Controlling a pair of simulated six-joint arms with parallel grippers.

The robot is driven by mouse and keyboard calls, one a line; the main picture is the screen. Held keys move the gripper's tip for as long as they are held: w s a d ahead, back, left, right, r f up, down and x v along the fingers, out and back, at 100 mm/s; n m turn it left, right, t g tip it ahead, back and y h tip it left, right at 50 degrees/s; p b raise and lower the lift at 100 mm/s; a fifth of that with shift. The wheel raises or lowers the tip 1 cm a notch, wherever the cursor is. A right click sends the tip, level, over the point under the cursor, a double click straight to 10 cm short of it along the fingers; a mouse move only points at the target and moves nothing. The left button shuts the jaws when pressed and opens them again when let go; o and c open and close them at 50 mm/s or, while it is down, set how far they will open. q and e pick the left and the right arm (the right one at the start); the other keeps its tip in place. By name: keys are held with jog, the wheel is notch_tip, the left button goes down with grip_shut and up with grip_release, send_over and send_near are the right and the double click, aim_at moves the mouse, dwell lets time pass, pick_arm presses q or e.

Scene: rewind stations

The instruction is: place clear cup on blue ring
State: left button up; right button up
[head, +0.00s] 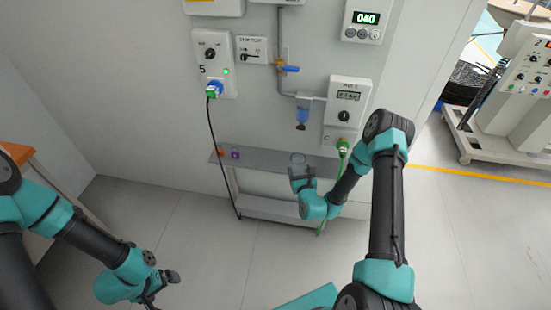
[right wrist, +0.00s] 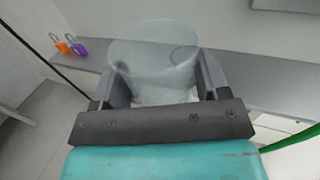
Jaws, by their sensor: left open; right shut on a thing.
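The clear cup (right wrist: 155,65) is between the fingers of my right gripper (right wrist: 165,85) in the right wrist view, over the grey shelf (right wrist: 260,78). In the head view, the cup's round rim (head: 298,157) shows faintly at the tip of my right gripper (head: 301,170), above the shelf's right part. I cannot tell whether the cup touches the shelf. I cannot make out a blue ring on the shelf; the cup and gripper cover part of it. My left gripper (head: 165,288) is open and empty, low over the floor at the lower left.
An orange padlock (right wrist: 62,45) and a purple padlock (right wrist: 78,46) stand on the shelf's left part.

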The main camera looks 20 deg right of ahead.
jog(key=shift+w+a, duration=0.25)
jog(key=shift+a, duration=0.1)
jog(key=w+d, duration=0.2)
jog(key=w, duration=0.2)
jog(key=w+d+f, duration=0.1)
jog(key=w+d, duration=0.2)
jog(key=w, duration=0.1)
jog(key=w+d, duration=0.3)
jog(key=w, duration=0.2)
jog(key=shift+f, duration=0.2)
jog(key=shift+w+d, duration=0.2)
jog(key=shift+w, duration=0.15)
jog(key=shift+f, duration=1.8)
jog(key=shift+f, duration=0.6)
